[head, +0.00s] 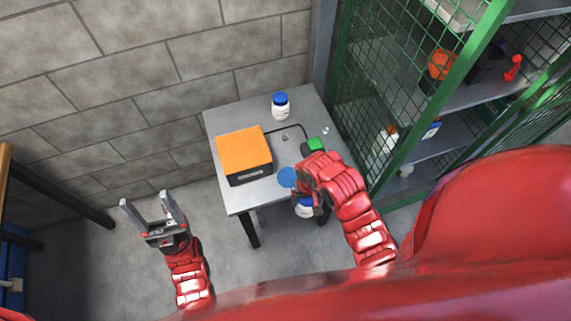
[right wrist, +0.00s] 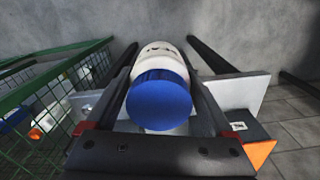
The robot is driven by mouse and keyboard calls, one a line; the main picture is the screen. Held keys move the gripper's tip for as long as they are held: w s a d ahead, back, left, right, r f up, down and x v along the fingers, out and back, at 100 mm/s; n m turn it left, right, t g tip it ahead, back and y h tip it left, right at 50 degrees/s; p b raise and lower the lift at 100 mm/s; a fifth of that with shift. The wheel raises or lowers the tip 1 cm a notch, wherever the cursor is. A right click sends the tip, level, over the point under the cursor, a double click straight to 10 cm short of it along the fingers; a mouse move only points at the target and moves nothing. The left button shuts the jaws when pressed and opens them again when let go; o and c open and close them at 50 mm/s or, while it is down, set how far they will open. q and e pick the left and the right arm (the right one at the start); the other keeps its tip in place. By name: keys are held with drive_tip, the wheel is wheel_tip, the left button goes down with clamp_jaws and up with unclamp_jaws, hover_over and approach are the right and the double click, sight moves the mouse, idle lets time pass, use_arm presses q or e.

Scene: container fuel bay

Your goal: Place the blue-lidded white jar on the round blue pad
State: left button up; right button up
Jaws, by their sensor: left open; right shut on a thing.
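The blue-lidded white jar (head: 304,209) is held in my right gripper (head: 309,197), at the front edge of the grey table. In the right wrist view the jar (right wrist: 160,98) sits between the two fingers, blue lid towards the camera. The round blue pad (head: 287,177) lies on the table near its front edge, just left of my right gripper and partly hidden by it. A second blue-lidded white jar (head: 280,108) stands upright at the back of the table. My left gripper (head: 148,202) is open and empty, left of the table over the floor.
An orange-topped box (head: 244,153) stands on the left of the table (head: 222,121). A green object (head: 316,144) is behind my right gripper, with a dark cable near it. A green mesh cage with shelves (head: 400,120) borders the table's right. A block wall stands behind.

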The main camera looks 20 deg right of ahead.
drive_tip(key=w+f+b, duration=0.1)
drive_tip(key=w, duration=0.4)
drive_tip(key=w+f, duration=0.2)
drive_tip(key=w, duration=0.3)
drive_tip(key=w+a+f+b, duration=0.1)
drive_tip(key=w, duration=0.4)
drive_tip(key=shift+f+b, duration=0.15)
drive_tip(key=shift+b, duration=0.2)
drive_tip(key=shift+f, duration=0.25)
drive_tip(key=shift+w+f, duration=0.1)
